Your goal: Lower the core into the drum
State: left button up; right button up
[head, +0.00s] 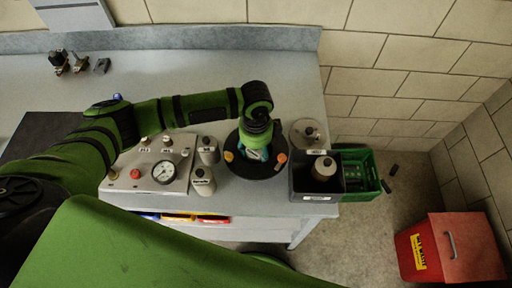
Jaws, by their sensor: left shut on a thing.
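My left gripper (257,152) points down over a dark round thing (240,167) at the front of the bench, which may be the drum. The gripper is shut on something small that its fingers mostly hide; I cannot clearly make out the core. From above I cannot tell whether the held thing is inside the round dark thing or above it. Small orange pieces (281,158) show at the sides of the dark round thing. My right gripper is not in view.
A gauge panel (145,180) and pale canisters (203,183) stand left. A round metal lid-like disc (299,128), a grey bin (302,181) and a green crate (372,161) are right. A red box (463,255) stands on the floor. The bench's back middle is clear.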

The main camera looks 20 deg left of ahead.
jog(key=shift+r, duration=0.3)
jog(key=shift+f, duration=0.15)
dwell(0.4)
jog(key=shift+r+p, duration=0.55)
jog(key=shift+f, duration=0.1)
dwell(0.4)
